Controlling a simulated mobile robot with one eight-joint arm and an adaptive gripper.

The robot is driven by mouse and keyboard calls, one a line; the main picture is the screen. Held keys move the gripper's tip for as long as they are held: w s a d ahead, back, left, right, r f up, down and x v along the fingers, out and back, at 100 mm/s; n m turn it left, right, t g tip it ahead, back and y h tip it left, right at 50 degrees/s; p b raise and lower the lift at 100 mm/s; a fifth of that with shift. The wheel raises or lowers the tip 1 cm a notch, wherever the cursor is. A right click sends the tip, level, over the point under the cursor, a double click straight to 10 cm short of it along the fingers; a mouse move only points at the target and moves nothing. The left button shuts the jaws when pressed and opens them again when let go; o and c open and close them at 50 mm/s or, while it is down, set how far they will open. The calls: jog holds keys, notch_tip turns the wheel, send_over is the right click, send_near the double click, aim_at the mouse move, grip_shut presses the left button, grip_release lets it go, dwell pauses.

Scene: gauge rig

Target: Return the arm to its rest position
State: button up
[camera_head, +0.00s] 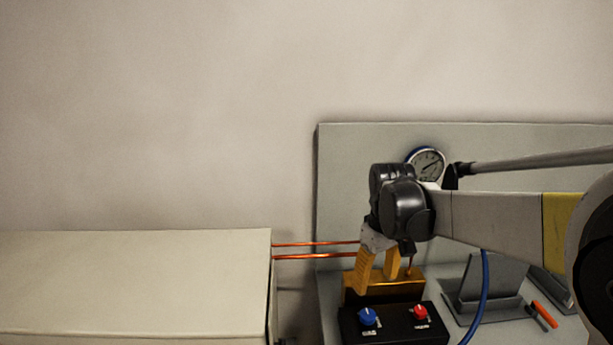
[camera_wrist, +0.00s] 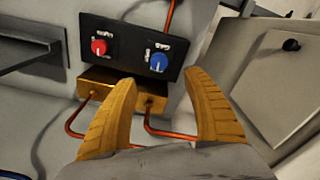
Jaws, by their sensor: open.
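My gripper (camera_head: 377,277) has two ribbed yellow fingers and points down in the head view. It is over the brass block (camera_head: 398,289) behind the black control box (camera_head: 394,326). In the wrist view my gripper (camera_wrist: 163,92) is open, with nothing between its fingers. The brass block (camera_wrist: 107,88) shows partly behind the left finger there. The control box (camera_wrist: 127,47) carries a red knob (camera_wrist: 99,47) and a blue knob (camera_wrist: 158,62). I cannot tell whether a finger touches the block.
A round gauge (camera_head: 427,164) is on the grey back panel (camera_head: 345,190), partly behind my arm. Copper pipes (camera_head: 310,256) run left to a beige cabinet (camera_head: 130,285). A blue hose (camera_head: 484,290), a grey stand (camera_head: 480,285) and an orange-handled tool (camera_head: 544,313) are at the right.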

jog(key=s+r+m+t, duration=0.2)
jog(key=s+m+t, duration=0.3)
jog(key=s, duration=1.4)
jog(key=shift+s+r+t, duration=0.25)
jog(key=shift+r+t, duration=0.15)
jog(key=shift+t, duration=0.4)
